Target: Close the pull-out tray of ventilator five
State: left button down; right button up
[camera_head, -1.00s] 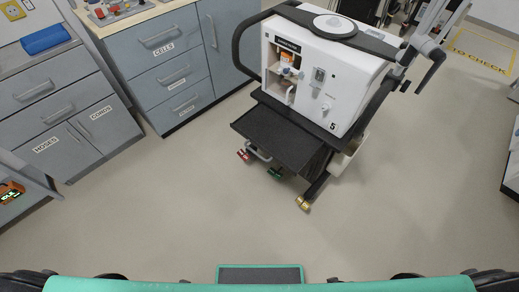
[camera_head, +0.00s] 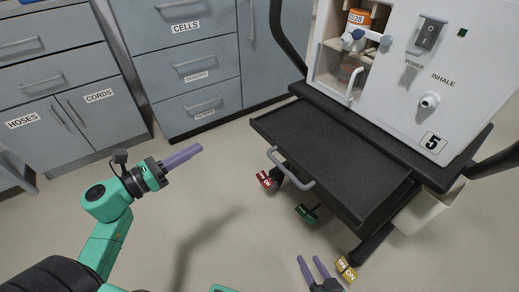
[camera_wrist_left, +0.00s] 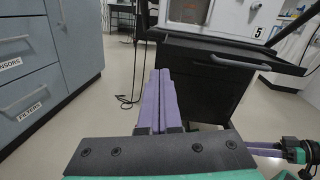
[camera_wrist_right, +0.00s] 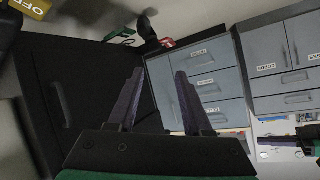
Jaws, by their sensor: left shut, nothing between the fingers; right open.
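Ventilator five (camera_head: 418,70) is a white unit with a "5" label, on a dark cart. Its black pull-out tray (camera_head: 335,160) sticks out toward me, with a grey handle (camera_head: 290,170) on its front edge. The tray also shows in the left wrist view (camera_wrist_left: 225,55). My left gripper (camera_head: 198,149) is left of the tray, apart from it, its purple fingers shut and empty. Its fingers show in the left wrist view (camera_wrist_left: 158,75), pointing toward the cart. My right gripper (camera_head: 313,260) is low in front of the tray, open and empty. A dark panel with a handle (camera_wrist_right: 62,105) fills the left of the right wrist view.
Red (camera_head: 265,179), green (camera_head: 307,213) and yellow (camera_head: 345,269) on/off brake tags sit low around the cart. Grey drawer cabinets (camera_head: 190,75) stand at the back left. Floor between cabinets and cart is clear.

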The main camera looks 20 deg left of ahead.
aim_at(256, 126)
pick_arm(q)
jog(key=w+d+m, duration=0.1)
jog(key=w+d, duration=0.2)
jog(key=w+d+m, duration=0.1)
jog(key=w+d, duration=0.3)
jog(key=w+d+m+g+h, duration=0.1)
jog(key=w+d, duration=0.2)
jog(key=d, duration=0.1)
jog(key=shift+w+r+b, duration=0.25)
jog(key=shift+w+b, duration=0.05)
jog(key=shift+b, duration=0.1)
pick_arm(e)
jog(key=shift+w+a+t+y, duration=0.3)
jog(key=shift+w+a+t, duration=0.1)
jog(key=shift+w, duration=0.15)
